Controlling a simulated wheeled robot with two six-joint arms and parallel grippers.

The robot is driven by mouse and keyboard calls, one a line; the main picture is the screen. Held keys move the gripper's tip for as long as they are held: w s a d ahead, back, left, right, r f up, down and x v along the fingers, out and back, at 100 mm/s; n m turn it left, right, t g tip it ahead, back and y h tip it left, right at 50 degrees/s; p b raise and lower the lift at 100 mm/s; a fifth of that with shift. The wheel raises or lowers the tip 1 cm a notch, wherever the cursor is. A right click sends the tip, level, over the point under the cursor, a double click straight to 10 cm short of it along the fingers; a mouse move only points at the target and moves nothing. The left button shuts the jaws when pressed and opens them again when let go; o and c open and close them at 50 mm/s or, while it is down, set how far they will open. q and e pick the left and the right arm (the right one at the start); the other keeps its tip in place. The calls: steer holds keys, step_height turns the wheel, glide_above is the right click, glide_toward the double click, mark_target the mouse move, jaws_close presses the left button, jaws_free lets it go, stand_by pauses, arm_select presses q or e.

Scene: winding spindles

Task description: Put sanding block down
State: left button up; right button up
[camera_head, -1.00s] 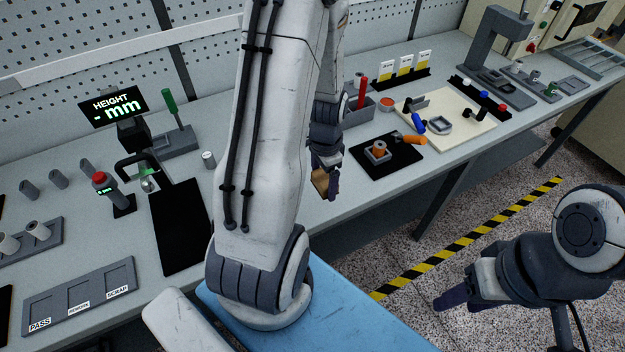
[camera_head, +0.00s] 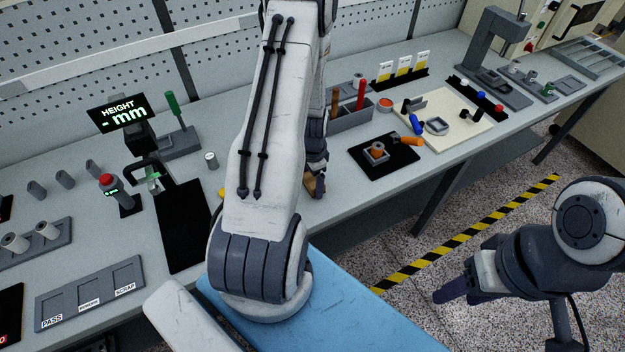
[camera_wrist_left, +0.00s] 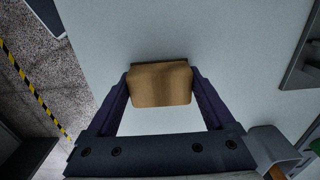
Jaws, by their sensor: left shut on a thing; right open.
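The sanding block (camera_wrist_left: 160,86) is a tan-brown block between the two dark fingers of my left gripper (camera_wrist_left: 158,92), seen from above in the left wrist view. In the head view my left gripper (camera_head: 316,186) is mostly behind my own left arm, and only a small tan edge of the block (camera_head: 309,183) shows. The block is over the bench's pale top near its front edge; whether it touches the surface I cannot tell. My right gripper (camera_head: 455,291) is open and empty, over the floor in front of the bench.
A black mat (camera_head: 384,157) with a grey and orange part lies to the right of my left gripper. A grey bin (camera_head: 349,119) with upright handles stands behind. A dark mat (camera_head: 184,226) lies to the left. The bench front edge is close.

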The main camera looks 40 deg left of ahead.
arm_select(q)
steer(key=shift+f, duration=0.1)
steer(key=shift+f+b, duration=0.4)
steer(key=shift+f, duration=0.1)
steer(key=shift+s+d, duration=0.1)
steer(key=o, duration=1.2)
steer(key=shift+c, duration=0.2)
steer(key=shift+f, duration=0.1)
steer(key=shift+s, duration=0.1)
